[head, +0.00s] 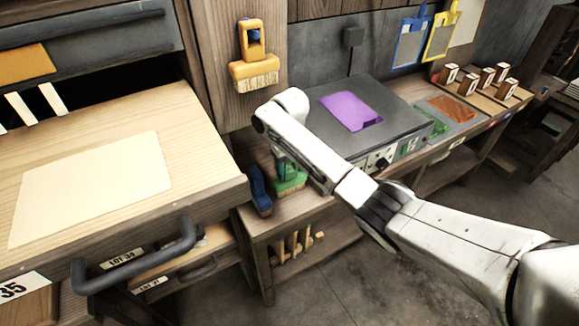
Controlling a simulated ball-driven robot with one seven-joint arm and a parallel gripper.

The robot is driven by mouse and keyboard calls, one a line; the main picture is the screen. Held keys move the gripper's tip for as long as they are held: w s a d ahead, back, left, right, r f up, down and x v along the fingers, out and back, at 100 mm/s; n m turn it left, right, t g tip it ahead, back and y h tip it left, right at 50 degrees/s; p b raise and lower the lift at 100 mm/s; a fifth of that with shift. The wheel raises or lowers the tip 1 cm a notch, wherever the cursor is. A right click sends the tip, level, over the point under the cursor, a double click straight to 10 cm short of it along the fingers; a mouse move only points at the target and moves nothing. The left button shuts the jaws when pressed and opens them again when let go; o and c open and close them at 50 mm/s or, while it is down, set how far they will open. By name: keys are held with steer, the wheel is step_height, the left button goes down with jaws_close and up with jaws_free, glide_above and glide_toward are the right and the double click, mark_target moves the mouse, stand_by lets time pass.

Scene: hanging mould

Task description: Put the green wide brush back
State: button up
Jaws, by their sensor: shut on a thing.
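The green wide brush (290,175) is upright, with its bristles down, at the left end of the bench beside the dark box. My arm reaches in from the lower right and bends down over it. My gripper (284,153) is mostly hidden behind my own forearm and is shut on the brush's upper part. I cannot tell whether the bristles touch the bench top.
A blue brush (260,190) stands close left of the green one. A yellow brush (254,72) hangs on the wooden post. A dark box (410,120) with a purple sheet (348,110) is to the right. An open drawer (205,190) juts out at left.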

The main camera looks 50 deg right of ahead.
steer(key=shift+f, duration=0.15)
steer(key=o, duration=1)
step_height(320, 180, up, 12)
steer(key=shift+r+p, duration=0.2)
steer(key=shift+p, duration=0.55)
